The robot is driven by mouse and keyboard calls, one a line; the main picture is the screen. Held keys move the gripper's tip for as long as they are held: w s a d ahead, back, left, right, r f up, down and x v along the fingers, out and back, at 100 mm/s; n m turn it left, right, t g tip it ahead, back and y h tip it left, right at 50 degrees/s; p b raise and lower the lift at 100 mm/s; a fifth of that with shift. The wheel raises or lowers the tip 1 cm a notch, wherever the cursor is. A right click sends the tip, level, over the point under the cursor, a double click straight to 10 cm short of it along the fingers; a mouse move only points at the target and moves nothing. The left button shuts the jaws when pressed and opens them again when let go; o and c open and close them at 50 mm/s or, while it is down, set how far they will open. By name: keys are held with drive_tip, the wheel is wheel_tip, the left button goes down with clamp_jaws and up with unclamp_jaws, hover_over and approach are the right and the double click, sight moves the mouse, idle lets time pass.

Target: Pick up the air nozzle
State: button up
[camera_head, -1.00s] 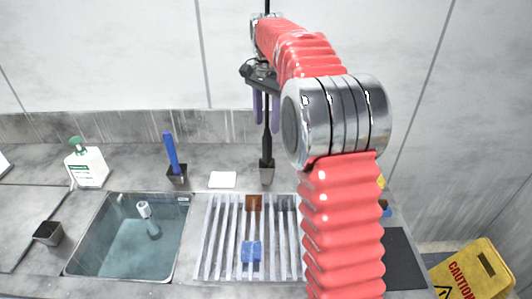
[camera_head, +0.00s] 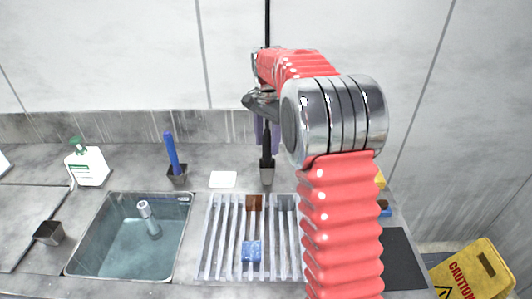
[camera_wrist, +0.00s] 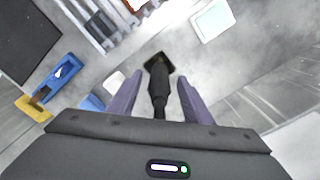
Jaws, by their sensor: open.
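The air nozzle (camera_head: 266,140) is a dark upright wand, its lower end in a small grey holder (camera_head: 267,176) behind the slatted rack. A thin dark line rises above it to the top of the picture. My gripper (camera_head: 267,140) is above the holder, fingers pointing down on either side of the nozzle. In the wrist view the nozzle (camera_wrist: 159,92) stands between the two purple fingers of my gripper (camera_wrist: 158,84), with gaps on both sides. The holder (camera_wrist: 158,62) shows beyond it. My gripper is open and holds nothing. The nozzle's top is hidden by my gripper.
A blue-handled tool (camera_head: 171,152) stands in another holder at left, near a white square pad (camera_head: 223,179). The slatted rack (camera_head: 207,262) and a sink (camera_head: 98,222) lie in front. A soap bottle (camera_head: 88,167) is far left. A caution sign (camera_head: 470,272) stands right.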

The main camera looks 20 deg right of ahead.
sight(267, 153)
wheel_tip(267, 153, down, 5)
drive_tip(key=shift+r, duration=0.1)
drive_tip(key=shift+c, duration=0.3)
idle(0.4)
drive_tip(key=c, duration=1.1)
